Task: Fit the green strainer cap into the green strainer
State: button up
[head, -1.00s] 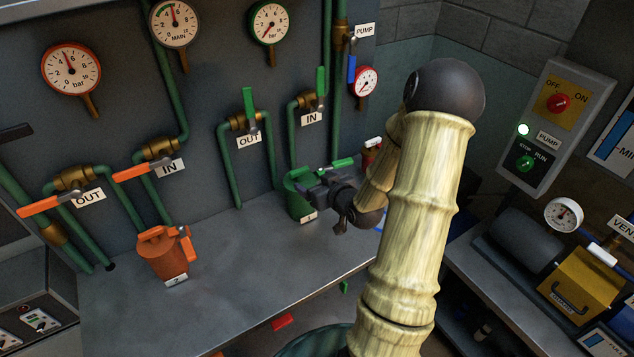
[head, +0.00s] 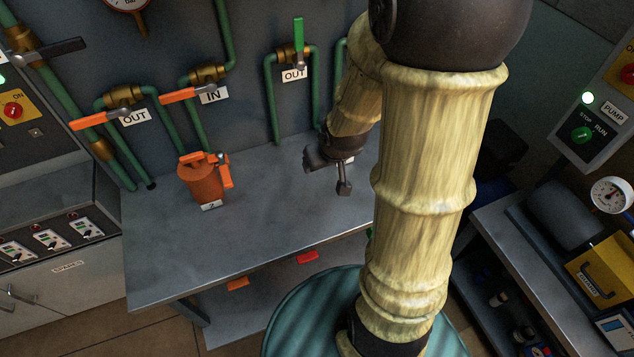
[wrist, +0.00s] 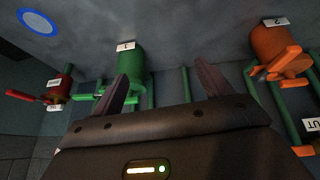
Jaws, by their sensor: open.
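The green strainer (wrist: 133,68) shows in the wrist view with a white label 1, beyond my gripper's fingers. A green piece (wrist: 86,86) sticks out beside it; I cannot tell whether this is the green strainer cap. The cap is not clearly seen in either view. My gripper (wrist: 162,70) is open and empty, its two fingers spread apart. In the head view my gripper (head: 328,172) hangs above the right part of the bench, and my arm hides the green strainer.
The orange strainer (head: 205,183) stands on the grey bench (head: 262,205), left of my gripper; the bench between is clear. Pipes with orange (head: 187,95) and green (head: 298,38) valve handles rise behind. A red-handled fitting (wrist: 58,90) and a blue ring (wrist: 38,22) show in the wrist view.

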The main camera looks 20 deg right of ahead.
jog(key=s+a+r+g, duration=0.2)
jog(key=s+a, duration=0.3)
jog(key=s, duration=0.2)
jog(key=shift+s+a+r+m+g+y, duration=0.25)
jog(key=shift+s+r+m+g+y, duration=0.05)
jog(key=shift+s+r+g, duration=0.1)
